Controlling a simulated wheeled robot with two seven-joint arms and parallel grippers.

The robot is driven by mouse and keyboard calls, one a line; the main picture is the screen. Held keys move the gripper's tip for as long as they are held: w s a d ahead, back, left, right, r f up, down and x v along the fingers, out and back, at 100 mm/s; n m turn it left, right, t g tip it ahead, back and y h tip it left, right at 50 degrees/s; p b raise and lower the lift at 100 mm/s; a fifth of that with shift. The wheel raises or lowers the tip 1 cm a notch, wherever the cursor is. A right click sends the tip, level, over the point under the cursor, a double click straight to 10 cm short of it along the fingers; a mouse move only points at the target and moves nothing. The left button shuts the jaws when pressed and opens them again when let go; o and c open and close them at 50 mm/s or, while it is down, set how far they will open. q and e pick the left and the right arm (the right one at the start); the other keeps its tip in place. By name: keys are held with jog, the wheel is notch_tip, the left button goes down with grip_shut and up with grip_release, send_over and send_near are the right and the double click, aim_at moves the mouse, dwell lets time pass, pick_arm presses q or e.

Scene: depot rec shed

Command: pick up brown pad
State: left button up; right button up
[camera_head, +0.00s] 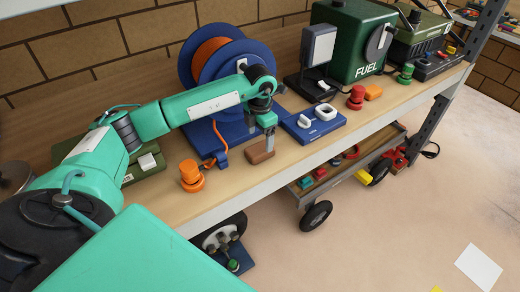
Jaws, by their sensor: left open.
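The brown pad (260,152) is a small brown block on the wooden shelf, near its front edge. My left gripper (262,144) is over it, pointing down, with its fingertips at or just above the pad. The jaws are open; I cannot tell whether the fingers touch the pad. Part of the pad is hidden behind the fingers. My right gripper is not in view.
On the shelf (226,181), a blue reel (238,58) stands behind the pad. A blue box (319,128) lies to its right and an orange knob (191,178) to its left. A green fuel unit (345,42) stands farther right. A wheeled cart (308,200) sits below.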

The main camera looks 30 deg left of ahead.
aim_at(260, 148)
pick_arm(q)
jog(key=shift+f, duration=0.25)
jog(key=shift+s+f+p, duration=0.15)
jog(key=shift+f+p, duration=0.15)
jog(key=shift+p, duration=0.2)
jog(key=f+p, duration=0.1)
jog(key=f, duration=0.1)
jog(key=f+p, duration=0.1)
jog(key=f, duration=0.1)
jog(key=shift+s+d, duration=0.15)
jog(key=shift+s, duration=0.05)
jog(key=shift+f, duration=0.2)
jog(key=c, duration=1.1)
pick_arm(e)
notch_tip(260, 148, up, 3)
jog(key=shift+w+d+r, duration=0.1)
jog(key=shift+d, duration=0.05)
